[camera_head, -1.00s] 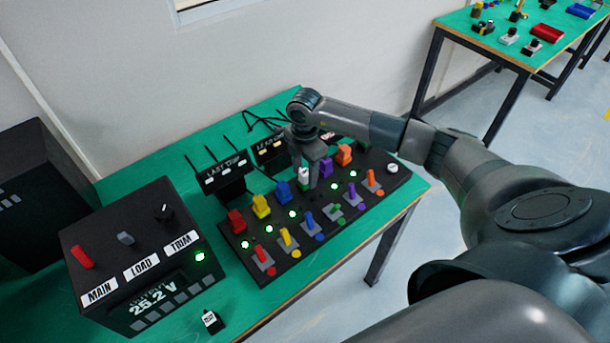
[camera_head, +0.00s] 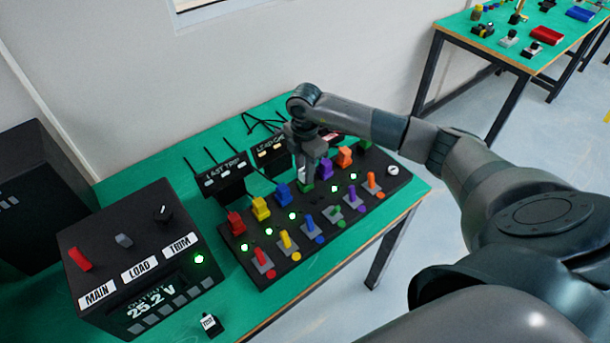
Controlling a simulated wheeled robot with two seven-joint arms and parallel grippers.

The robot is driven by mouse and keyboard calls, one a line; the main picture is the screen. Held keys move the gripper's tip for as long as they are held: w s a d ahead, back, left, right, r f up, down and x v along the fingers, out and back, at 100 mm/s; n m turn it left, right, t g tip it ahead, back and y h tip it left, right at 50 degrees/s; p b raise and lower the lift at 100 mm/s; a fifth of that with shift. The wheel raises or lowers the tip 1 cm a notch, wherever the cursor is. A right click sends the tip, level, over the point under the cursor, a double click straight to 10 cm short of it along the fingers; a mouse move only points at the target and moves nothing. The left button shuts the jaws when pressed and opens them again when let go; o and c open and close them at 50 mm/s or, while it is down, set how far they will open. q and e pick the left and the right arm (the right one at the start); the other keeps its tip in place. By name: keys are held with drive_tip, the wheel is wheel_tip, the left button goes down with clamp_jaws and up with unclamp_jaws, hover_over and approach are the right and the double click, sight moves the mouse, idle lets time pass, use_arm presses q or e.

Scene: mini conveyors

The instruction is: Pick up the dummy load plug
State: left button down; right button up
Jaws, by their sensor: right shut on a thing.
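My right gripper (camera_head: 305,170) points down over the back row of the black panel (camera_head: 225,230). It is shut on a small pale piece, mostly hidden by the fingers. A green part (camera_head: 308,187) shows just below the fingertips, in line with the red (camera_head: 235,223), yellow (camera_head: 261,209) and blue (camera_head: 283,194) blocks. I cannot tell whether the pale piece touches it, nor read any label on the piece. A small black block with a white label (camera_head: 209,325) stands apart at the table's front edge; its lettering is too small to read. My left gripper is out of view.
Purple (camera_head: 326,168) and orange (camera_head: 344,156) blocks sit close right of the gripper. Coloured levers line the panel's front. A labelled power box (camera_head: 125,255) stands at left. Small display boxes (camera_head: 222,178) stand behind the panel. A second table (camera_head: 500,50) is far right.

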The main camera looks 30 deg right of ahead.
wheel_tip(320, 180, up, 2)
drive_tip(key=shift+w+r+b, duration=0.1)
drive_tip(key=shift+r+b, duration=0.1)
drive_tip(key=shift+b, duration=0.55)
drive_tip(key=s+d+r+b, duration=0.4)
drive_tip(key=s+d+r, duration=0.3)
drive_tip(key=d, duration=0.2)
drive_tip(key=shift+s, duration=0.35)
drive_tip(key=shift+a, duration=0.15)
